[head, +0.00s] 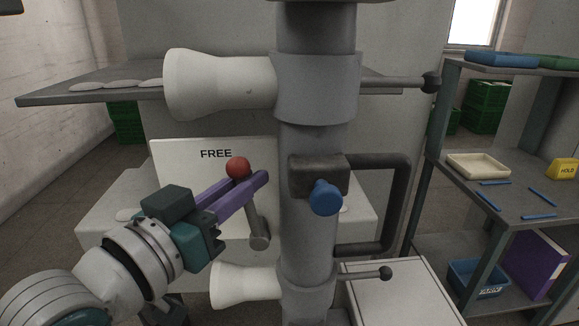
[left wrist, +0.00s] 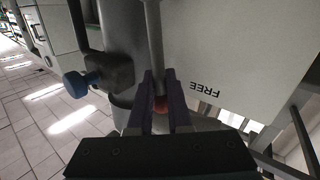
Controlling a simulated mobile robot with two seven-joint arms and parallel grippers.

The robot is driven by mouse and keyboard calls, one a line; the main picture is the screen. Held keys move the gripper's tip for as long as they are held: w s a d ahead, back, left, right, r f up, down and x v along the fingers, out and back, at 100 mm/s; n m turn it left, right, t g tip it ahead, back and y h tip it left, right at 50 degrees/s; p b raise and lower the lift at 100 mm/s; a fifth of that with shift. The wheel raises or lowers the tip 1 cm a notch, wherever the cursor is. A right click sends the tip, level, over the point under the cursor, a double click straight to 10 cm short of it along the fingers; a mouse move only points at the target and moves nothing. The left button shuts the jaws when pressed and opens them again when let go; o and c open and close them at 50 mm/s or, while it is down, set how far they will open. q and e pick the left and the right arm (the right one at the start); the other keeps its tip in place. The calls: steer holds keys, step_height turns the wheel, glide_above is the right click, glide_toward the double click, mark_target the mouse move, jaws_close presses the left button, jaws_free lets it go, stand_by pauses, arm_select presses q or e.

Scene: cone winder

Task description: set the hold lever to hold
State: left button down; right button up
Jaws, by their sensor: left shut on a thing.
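The hold lever is a grey rod (head: 255,215) with a red ball knob (head: 238,167), rising from a round pivot (head: 259,242) in front of a pale panel (head: 175,170) marked FREE. The knob is near the FREE lettering, and the rod leans up and left. My left gripper (head: 250,180) has its purple fingers closed around the lever just below the knob. In the left wrist view the rod (left wrist: 155,40) runs between the fingers and the red knob (left wrist: 160,104) shows between them. The fingers hide part of the rod. My right gripper is not in view.
A thick grey column (head: 312,222) stands just right of the lever, with a blue knob (head: 325,198) and a dark bent handle (head: 403,200). White cones (head: 215,85) stick out left. A shelf (head: 490,205) at the right carries a yellow HOLD block (head: 564,169).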

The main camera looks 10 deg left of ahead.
arm_select(q)
steer(key=shift+r, duration=0.1)
stand_by(0.3)
steer(key=s+a+f+n+t+y+b, duration=0.1)
steer(key=a+f+n+t+y+b, duration=0.2)
steer(key=n+b, duration=0.7)
steer(key=s+a+f+n+t+y+b, duration=0.1)
steer(key=a+f+n+t+y+b, duration=0.3)
steer(key=n+b, duration=0.7)
steer(key=shift+a+f+n+y+b, duration=0.3)
steer(key=shift+f+y+b, duration=0.9)
steer(key=shift+y, duration=0.3)
steer(key=shift+s, duration=0.1)
steer(key=c, duration=0.8)
jaws_free()
steer(key=shift+c, duration=0.2)
steer(key=shift+f, duration=0.1)
